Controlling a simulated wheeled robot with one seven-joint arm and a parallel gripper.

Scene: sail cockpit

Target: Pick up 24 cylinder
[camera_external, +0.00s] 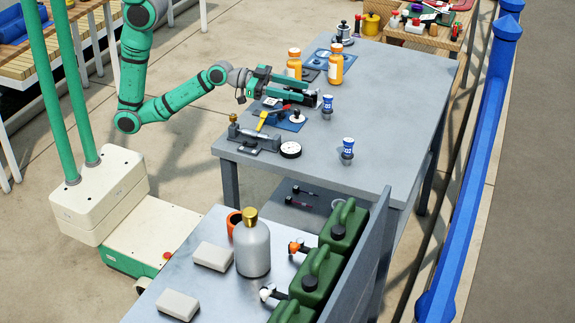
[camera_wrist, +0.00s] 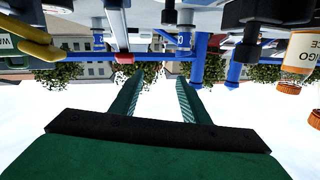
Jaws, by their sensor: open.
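Two small blue and white cylinders stand upright on the grey table (camera_external: 400,110). One cylinder (camera_external: 327,104) is just beyond my gripper's tips, and the other cylinder (camera_external: 347,147) is nearer the camera. Their numbers are too small to read surely, so I cannot tell which is 24. My gripper (camera_external: 312,98) is level, open and empty, pointing right over the table. In the upside-down wrist view, its fingers (camera_wrist: 166,80) are apart with nothing between them. One blue and white cylinder (camera_wrist: 184,40) shows near the middle there, another (camera_wrist: 98,40) to the left.
Orange bottles (camera_external: 336,68) stand behind my gripper. A vise-like metal tool (camera_external: 253,139), a white disc (camera_external: 290,150) and a yellow-handled tool (camera_external: 262,120) lie on the near-left side. The table's right part is clear. A blue railing (camera_external: 480,150) runs beyond the table.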

